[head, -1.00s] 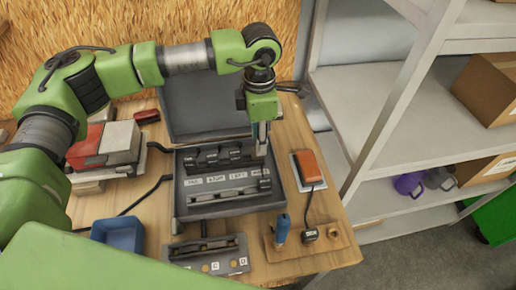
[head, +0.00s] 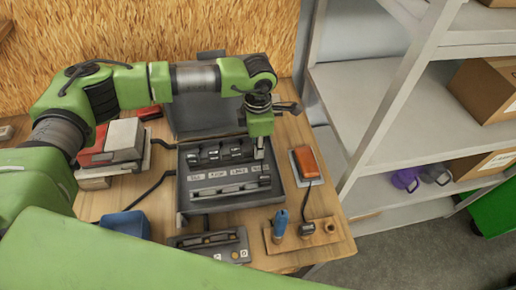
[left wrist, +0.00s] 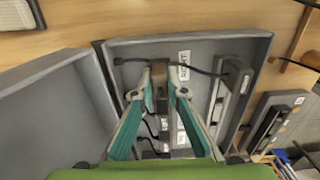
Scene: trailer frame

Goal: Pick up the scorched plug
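A grey open case (head: 182,190) lies on the bench in the head view, with a row of dark plugs (head: 210,156) beside small white labels. My left gripper (head: 261,155) points down at the right end of that row. In the left wrist view its teal fingers (left wrist: 160,74) stand on either side of a small brownish-dark plug (left wrist: 160,82), possibly the scorched one. The fingers look apart, with the plug between them; whether they touch it is hard to tell. A dark cable (left wrist: 205,68) runs nearby. My right gripper is not in view.
The case lid (head: 195,112) stands up behind. An orange-topped device (head: 305,162) sits to the right. A wooden holder with a blue-handled tool (head: 280,222), a grey socket strip (head: 212,243) and a blue bin (head: 125,223) are in front. Metal shelves (head: 375,120) stand right.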

